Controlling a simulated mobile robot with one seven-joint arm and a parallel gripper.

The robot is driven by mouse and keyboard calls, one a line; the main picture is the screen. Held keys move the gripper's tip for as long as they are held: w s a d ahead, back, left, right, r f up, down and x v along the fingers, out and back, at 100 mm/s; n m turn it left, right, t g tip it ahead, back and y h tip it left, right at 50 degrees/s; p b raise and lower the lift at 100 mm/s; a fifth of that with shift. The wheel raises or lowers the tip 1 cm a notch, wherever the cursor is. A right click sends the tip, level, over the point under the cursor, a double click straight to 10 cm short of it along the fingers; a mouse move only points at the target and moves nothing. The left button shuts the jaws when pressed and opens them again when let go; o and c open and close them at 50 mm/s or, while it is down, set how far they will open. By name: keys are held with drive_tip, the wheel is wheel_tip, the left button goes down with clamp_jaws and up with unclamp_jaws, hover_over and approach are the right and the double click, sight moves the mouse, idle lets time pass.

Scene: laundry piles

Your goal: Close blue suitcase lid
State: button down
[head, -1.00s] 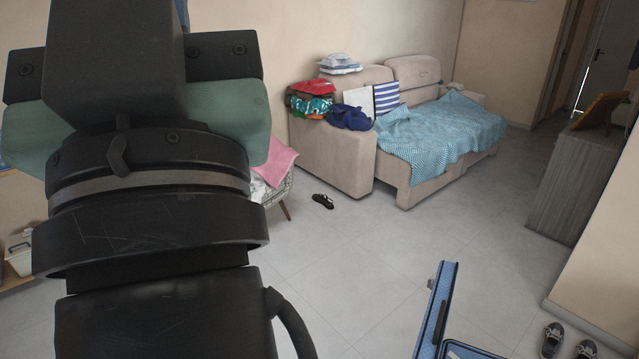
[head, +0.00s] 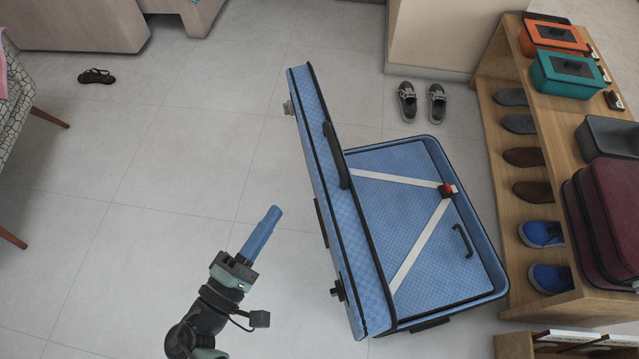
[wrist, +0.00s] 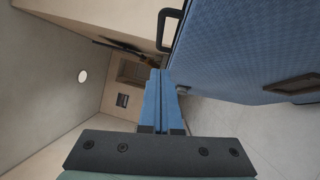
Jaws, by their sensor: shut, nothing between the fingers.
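The blue suitcase (head: 420,240) lies open on the floor, its base flat with white crossed straps and a red buckle inside. Its lid (head: 312,150) stands steeply up along the left side of the base, seen nearly edge-on, with a dark handle. My gripper (head: 275,211) has blue fingers and is shut and empty. It is to the left of the lid, on its outer side, with a visible gap in the head view. In the wrist view the fingers (wrist: 155,80) point ahead, and the lid's blue surface (wrist: 245,50) fills the upper right.
A wooden shoe rack (head: 490,120) with shoes and boxes stands close to the suitcase's right side. A pair of grey shoes (head: 407,102) is behind the suitcase. A black sandal (head: 97,76) lies at the far left. The tiled floor left of the lid is clear.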

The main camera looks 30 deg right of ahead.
sight(321, 185)
drive_tip(key=shift+n+t, duration=0.3)
drive_tip(key=shift+n, duration=0.1)
drive_tip(key=shift+w+d+r+p, duration=0.1)
drive_tip(key=shift+w+d+r, duration=0.35)
drive_tip(key=shift+d, duration=1.45)
drive_tip(key=shift+w+d+r+p, duration=0.2)
drive_tip(key=shift+w+d, duration=0.5)
drive_tip(key=shift+d, duration=1.2)
drive_tip(key=shift+w+d+r+p, duration=0.1)
drive_tip(key=shift+w+d+r, duration=0.4)
drive_tip(key=shift+d, duration=1.4)
drive_tip(key=shift+f, duration=0.1)
